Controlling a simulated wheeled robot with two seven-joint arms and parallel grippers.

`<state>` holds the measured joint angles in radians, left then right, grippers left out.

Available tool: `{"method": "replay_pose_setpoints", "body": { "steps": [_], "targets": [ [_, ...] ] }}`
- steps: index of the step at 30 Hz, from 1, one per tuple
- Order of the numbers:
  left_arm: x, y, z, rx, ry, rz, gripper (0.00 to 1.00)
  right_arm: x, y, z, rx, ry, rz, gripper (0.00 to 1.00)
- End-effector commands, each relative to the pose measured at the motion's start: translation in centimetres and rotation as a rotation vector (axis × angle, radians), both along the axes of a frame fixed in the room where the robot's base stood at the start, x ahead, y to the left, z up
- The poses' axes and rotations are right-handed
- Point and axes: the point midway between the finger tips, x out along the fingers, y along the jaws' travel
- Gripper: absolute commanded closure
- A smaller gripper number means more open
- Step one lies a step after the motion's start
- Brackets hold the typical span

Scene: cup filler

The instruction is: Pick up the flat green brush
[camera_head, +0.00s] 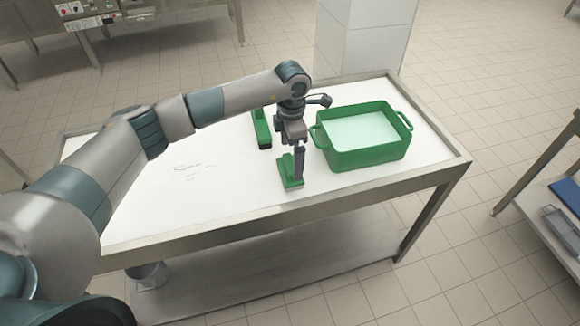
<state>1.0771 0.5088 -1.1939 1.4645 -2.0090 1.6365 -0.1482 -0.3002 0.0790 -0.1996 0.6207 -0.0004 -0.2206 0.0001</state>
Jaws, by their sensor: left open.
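Two green brush-like items are on the white-topped table. One green item (285,170) is under my left gripper (298,163), with a pale strip along its lower edge. The other green item (262,128) is longer, has a dark underside, and lies behind and to the left of the first. I cannot tell for sure which one is the flat brush. My left gripper is open and points down at the nearer item. Its fingers partly cover that item, and I cannot tell if they touch it. My right gripper is not in view.
A green tub (365,157) with two handles and pale contents stands just right of my left gripper. The table (225,190) is mostly clear at left, with faint dark marks. A white pillar (362,40) stands behind. Another surface with a blue item (568,192) is at far right.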

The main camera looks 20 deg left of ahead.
Motion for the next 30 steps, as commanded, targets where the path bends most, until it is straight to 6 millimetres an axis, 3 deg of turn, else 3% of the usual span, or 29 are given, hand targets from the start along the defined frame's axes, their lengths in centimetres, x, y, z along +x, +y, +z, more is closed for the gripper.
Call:
{"method": "replay_pose_setpoints", "body": {
  "steps": [7, 20, 30],
  "targets": [
    [0.0, 0.0, -2.1, 0.000, 0.000, 0.000, 0.00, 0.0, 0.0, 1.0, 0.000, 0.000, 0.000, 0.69],
    [0.0, 0.0, -2.4, -0.001, 0.001, 0.000, 0.00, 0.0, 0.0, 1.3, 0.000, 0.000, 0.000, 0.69],
    [0.2, 0.5, -5.2, -0.001, 0.003, 0.001, 0.00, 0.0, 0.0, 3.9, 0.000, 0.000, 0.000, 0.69]
  ]
}}
